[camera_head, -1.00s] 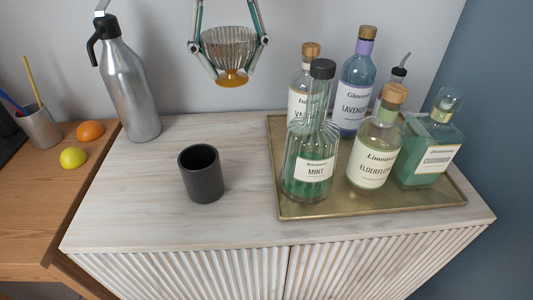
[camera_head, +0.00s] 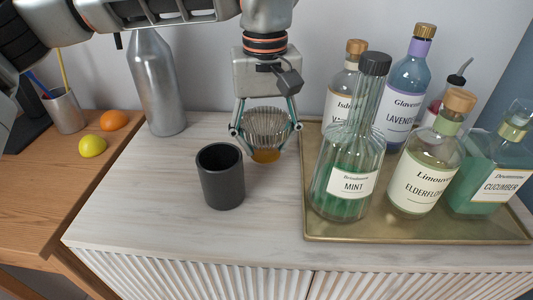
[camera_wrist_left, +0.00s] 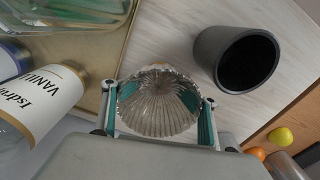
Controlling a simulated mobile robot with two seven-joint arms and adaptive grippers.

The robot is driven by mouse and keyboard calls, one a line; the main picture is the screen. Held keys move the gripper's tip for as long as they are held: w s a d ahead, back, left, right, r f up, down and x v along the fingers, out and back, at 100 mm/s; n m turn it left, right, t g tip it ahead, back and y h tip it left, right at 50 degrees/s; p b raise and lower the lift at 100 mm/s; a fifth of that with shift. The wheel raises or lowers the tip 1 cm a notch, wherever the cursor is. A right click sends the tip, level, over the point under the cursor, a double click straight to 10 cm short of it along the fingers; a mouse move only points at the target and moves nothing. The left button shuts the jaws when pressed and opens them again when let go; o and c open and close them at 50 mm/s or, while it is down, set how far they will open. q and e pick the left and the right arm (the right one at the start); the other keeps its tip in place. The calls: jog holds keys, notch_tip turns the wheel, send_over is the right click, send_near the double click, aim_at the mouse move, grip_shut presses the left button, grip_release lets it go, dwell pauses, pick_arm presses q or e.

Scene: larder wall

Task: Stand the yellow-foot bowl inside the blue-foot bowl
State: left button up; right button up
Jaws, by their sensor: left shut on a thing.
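The yellow-foot bowl (camera_head: 266,125) is ribbed clear glass with an amber foot. My left gripper (camera_head: 266,128) is shut on it, one finger on each side, and holds it upright near the cabinet top, behind and right of the dark cup. Whether its foot touches the surface I cannot tell. In the left wrist view the bowl (camera_wrist_left: 158,104) shows its ribbed inside between the fingers (camera_wrist_left: 158,112). No blue-foot bowl shows in either view. My right gripper is not in view.
A dark grey cup (camera_head: 220,178) stands close to the held bowl. A brass tray (camera_head: 420,230) with several bottles, the mint bottle (camera_head: 348,150) nearest, lies to the right. A steel bottle (camera_head: 157,85) stands at the back left. The cabinet top's front left is clear.

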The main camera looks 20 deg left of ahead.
aim_at(266, 154)
pick_arm(q)
notch_tip(266, 154, down, 4)
jog(key=shift+w+r+b, duration=0.1)
jog(key=shift+r+b, duration=0.15)
jog(key=shift+b, duration=0.05)
jog(key=shift+r, duration=0.15)
jog(key=o, duration=1.6)
jog(key=shift+c, duration=0.2)
